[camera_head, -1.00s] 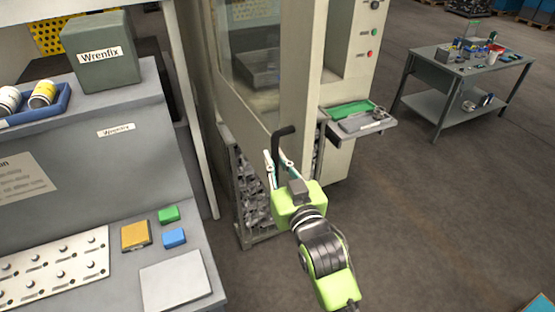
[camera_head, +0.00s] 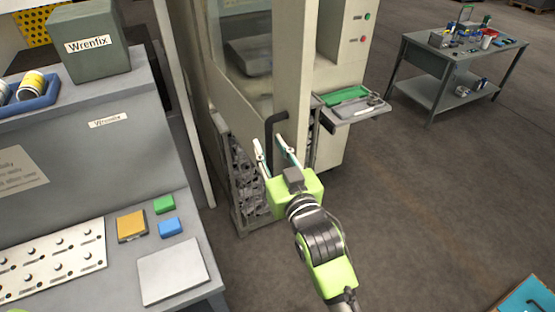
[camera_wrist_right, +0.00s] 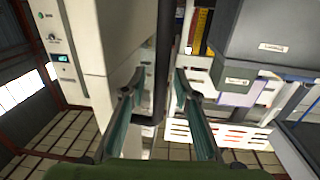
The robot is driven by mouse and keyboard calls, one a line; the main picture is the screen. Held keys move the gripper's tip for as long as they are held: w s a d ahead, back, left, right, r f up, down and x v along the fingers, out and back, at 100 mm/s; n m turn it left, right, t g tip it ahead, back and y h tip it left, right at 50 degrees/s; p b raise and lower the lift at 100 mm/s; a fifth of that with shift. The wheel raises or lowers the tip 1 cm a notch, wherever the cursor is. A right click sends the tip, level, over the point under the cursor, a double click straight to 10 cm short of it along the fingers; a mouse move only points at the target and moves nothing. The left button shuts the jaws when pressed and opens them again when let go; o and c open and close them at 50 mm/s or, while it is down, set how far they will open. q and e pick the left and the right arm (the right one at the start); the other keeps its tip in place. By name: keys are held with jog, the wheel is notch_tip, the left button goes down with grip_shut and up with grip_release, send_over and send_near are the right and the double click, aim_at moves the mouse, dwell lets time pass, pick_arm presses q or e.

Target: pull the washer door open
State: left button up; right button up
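The washer door (camera_head: 296,75) is a pale panel with a window, on the tall machine in the middle of the head view. I cannot tell whether it stands slightly ajar. Its black bar handle (camera_head: 270,128) is at the door's lower part. My right gripper (camera_head: 270,144) is open at the handle, with one finger on each side. In the right wrist view the dark handle (camera_wrist_right: 163,60) runs between the spread fingertips (camera_wrist_right: 156,88); a gap shows on the right side. The left gripper is not in view.
A grey bench with a control panel (camera_head: 50,262) stands at left, close to the machine. A small tray shelf (camera_head: 368,112) sticks out right of the door. A grey work table (camera_head: 425,58) stands at back right. The floor (camera_head: 430,190) between is clear.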

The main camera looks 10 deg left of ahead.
jog(key=v, duration=1.1)
jog(key=shift+s, duration=0.3)
jog(key=shift+d, duration=0.1)
